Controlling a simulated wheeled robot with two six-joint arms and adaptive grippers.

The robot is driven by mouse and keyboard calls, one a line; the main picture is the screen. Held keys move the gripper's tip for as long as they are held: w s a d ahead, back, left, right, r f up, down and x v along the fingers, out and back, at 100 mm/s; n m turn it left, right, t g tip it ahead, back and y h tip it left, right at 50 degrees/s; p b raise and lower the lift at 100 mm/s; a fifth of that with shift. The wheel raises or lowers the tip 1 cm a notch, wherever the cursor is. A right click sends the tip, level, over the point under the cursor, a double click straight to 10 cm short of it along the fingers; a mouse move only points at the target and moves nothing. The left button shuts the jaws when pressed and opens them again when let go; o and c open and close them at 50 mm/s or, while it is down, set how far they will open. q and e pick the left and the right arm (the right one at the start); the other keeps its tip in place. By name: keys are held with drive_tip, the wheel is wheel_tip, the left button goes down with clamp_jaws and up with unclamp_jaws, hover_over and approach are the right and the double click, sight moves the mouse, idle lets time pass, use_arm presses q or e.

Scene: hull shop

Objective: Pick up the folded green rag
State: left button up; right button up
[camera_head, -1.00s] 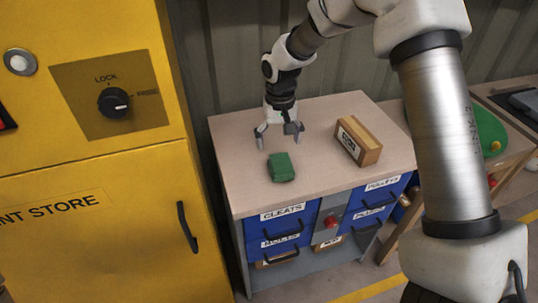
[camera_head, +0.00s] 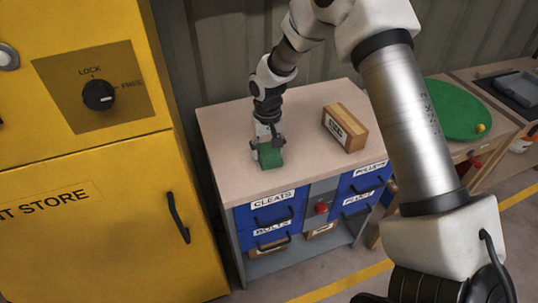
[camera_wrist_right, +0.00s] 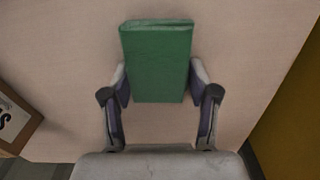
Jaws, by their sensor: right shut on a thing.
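The folded green rag (camera_head: 269,156) is on the wooden top of the drawer cabinet (camera_head: 310,175), near its left front part. My right gripper (camera_head: 266,145) reaches down to it from behind. In the right wrist view the rag (camera_wrist_right: 158,58) sits between the two fingers of the gripper (camera_wrist_right: 159,88), which touch its sides. The gripper is shut on the rag. I cannot tell whether the rag is clear of the top. My left gripper is not in view.
A labelled cardboard box (camera_head: 345,128) stands on the same top, to the right. A yellow store cabinet (camera_head: 90,180) with a knob and handle rises close on the left. A table with a green round thing (camera_head: 455,110) is at the right. Bare wood surrounds the rag.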

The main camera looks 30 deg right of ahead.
sight(267, 148)
drive_tip(key=shift+w+r, duration=0.1)
drive_tip(key=shift+r, duration=0.45)
wheel_tip(267, 148, up, 2)
drive_tip(key=shift+r, duration=0.15)
drive_tip(key=s+a+r+b, duration=0.1)
drive_tip(key=s+a, duration=1)
drive_tip(key=shift+s+r, duration=0.25)
drive_tip(key=shift+s, duration=0.15)
